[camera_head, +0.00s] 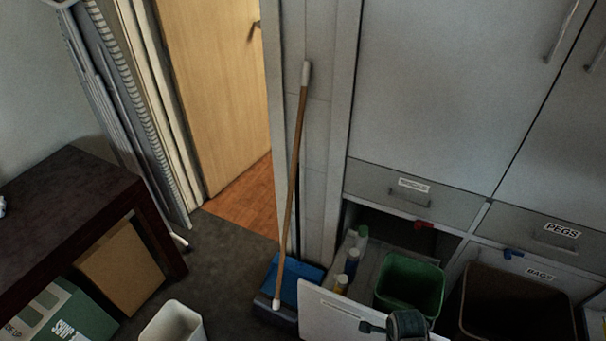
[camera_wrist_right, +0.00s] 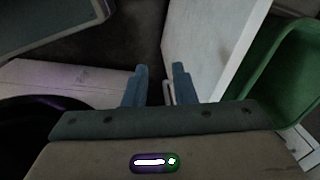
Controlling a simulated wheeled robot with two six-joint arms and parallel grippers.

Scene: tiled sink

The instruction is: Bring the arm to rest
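My right gripper (camera_head: 368,327) is at the bottom of the head view, in front of the white front panel (camera_head: 325,308) of a pulled-out drawer. In the right wrist view its two blue fingers (camera_wrist_right: 160,75) stand apart with a gap between them. A small pale bar (camera_wrist_right: 168,93) shows in that gap, close to the panel; I cannot tell whether the fingers touch it. No object is clearly held. My left arm and gripper are not in view.
The open drawer holds a green bin (camera_head: 409,287) and several bottles (camera_head: 349,265). A brown bin (camera_head: 513,300) stands right of it. A dark table (camera_head: 75,210) and white bin (camera_head: 172,322) are left. Dark floor (camera_head: 225,270) lies between.

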